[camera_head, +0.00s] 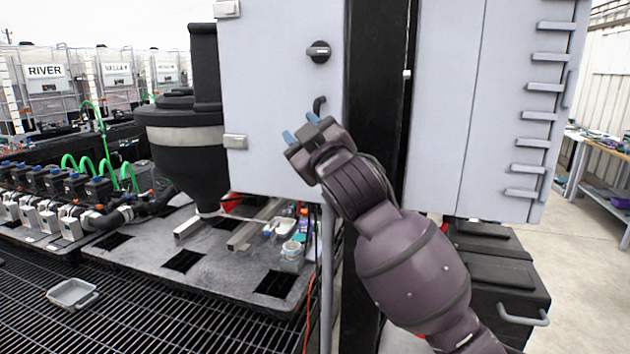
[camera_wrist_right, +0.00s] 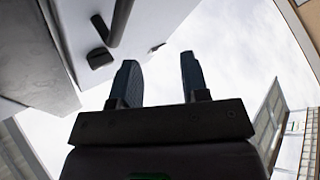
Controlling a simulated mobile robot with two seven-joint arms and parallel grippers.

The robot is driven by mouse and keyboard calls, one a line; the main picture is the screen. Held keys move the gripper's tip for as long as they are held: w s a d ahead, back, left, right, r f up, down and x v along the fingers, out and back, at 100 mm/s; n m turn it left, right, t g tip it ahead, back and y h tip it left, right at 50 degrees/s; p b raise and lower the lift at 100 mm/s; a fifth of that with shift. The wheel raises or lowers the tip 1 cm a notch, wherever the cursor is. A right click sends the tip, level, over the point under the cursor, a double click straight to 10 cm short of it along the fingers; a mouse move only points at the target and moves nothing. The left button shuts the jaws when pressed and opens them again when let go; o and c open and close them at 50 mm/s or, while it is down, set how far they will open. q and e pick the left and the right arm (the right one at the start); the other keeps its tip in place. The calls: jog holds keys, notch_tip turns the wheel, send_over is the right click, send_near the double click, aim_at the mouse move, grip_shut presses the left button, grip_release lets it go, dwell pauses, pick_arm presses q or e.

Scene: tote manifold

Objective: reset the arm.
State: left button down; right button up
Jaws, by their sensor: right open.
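My right gripper (camera_head: 301,128) is raised in front of the grey cabinet in the head view, with its blue fingertips pointing up and to the left. In the right wrist view my right gripper (camera_wrist_right: 157,80) has its two fingers apart with nothing between them. Its arm comes in from the lower right. The light grey cabinet (camera_head: 270,85) has a black knob (camera_head: 318,51) above the gripper and a dark hooked handle (camera_head: 319,104) close to the fingertips. I cannot tell whether the fingers touch it. My left gripper is not in view.
A black hopper (camera_head: 180,140) stands left of the cabinet over a grey platform (camera_head: 130,262). A small grey tray (camera_head: 72,293) lies on the black grating. Valves with green hoses (camera_head: 100,185) line the left. A black case (camera_head: 505,285) and a workbench (camera_head: 605,160) are at the right.

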jog(key=s+d+f+m+h, duration=0.25)
jog(key=d+f, duration=0.35)
jog(key=f, duration=0.5)
jog(key=s+d+f+m+g+h, duration=0.1)
jog(key=s+d+f+m, duration=0.2)
jog(key=d+f, duration=0.6)
jog(key=s+d+f+m+h, duration=0.2)
jog(key=s+d+f+m, duration=0.15)
jog(key=f, duration=1.05)
jog(key=s+d+f+m+g+h, duration=0.1)
jog(key=s+d+f, duration=0.4)
jog(key=s+f, duration=0.6)
jog(key=s+d+f+m+g+h, duration=0.2)
jog(key=s+d+f+g, duration=0.3)
jog(key=s+f, duration=0.6)
jog(key=shift+s+d+f+h, duration=0.25)
jog(key=shift+s+d+h, duration=0.25)
jog(key=shift+s+h, duration=0.3)
